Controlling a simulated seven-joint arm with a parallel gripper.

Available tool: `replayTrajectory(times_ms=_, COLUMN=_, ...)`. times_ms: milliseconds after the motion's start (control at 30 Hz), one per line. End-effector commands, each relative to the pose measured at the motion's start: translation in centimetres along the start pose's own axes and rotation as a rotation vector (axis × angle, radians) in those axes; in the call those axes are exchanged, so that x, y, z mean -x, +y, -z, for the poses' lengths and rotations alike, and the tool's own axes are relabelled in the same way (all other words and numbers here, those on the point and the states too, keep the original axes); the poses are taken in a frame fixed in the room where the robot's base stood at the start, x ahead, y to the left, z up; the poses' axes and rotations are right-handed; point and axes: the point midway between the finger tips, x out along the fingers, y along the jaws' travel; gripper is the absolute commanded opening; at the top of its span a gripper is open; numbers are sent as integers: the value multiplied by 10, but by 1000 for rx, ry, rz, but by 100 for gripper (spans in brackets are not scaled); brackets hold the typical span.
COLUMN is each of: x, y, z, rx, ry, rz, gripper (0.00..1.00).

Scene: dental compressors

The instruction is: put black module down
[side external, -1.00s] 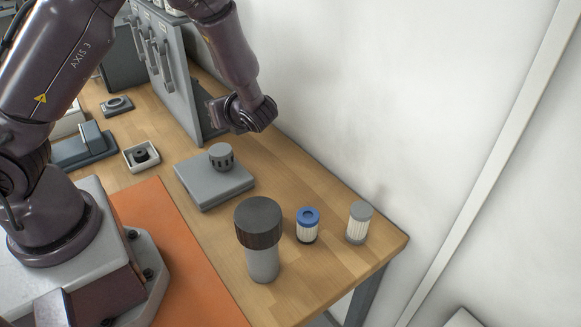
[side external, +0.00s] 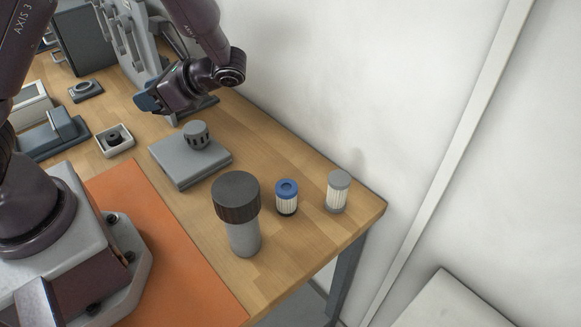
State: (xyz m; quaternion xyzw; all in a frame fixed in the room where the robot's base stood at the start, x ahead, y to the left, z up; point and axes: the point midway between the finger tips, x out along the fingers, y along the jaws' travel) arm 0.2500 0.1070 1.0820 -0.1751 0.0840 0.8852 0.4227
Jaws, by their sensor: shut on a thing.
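My gripper (side external: 152,101) is up at the back of the wooden table, behind the grey block, and points left and down. It is shut on a dark thing at its tip, which I take to be the black module; its outline is hard to tell from the fingers. The held thing appears to be above the table, but the exact gap is not clear. A flat grey block (side external: 182,165) with a grey slotted knob (side external: 196,134) on top lies in front of my gripper. A small white tray (side external: 103,147) holds a round black part (side external: 114,138).
A grey cylinder with a black cap (side external: 236,195), a blue-topped filter (side external: 286,197) and a grey-topped filter (side external: 337,192) stand at the front right. A grey upright panel (side external: 130,45) is behind my gripper. An orange mat (side external: 170,240) lies at the front.

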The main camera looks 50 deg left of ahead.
Motion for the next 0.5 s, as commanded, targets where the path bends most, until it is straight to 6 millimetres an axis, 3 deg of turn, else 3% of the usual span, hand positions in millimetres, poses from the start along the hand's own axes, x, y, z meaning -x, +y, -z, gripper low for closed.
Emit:
replayTrajectory(times_ms=233, x=6, y=68, z=27, rx=250, ry=-3, rz=-608, gripper=8)
replayTrajectory(times_ms=500, x=55, y=113, z=44, rx=538, ry=-1, rz=-1309, gripper=8)
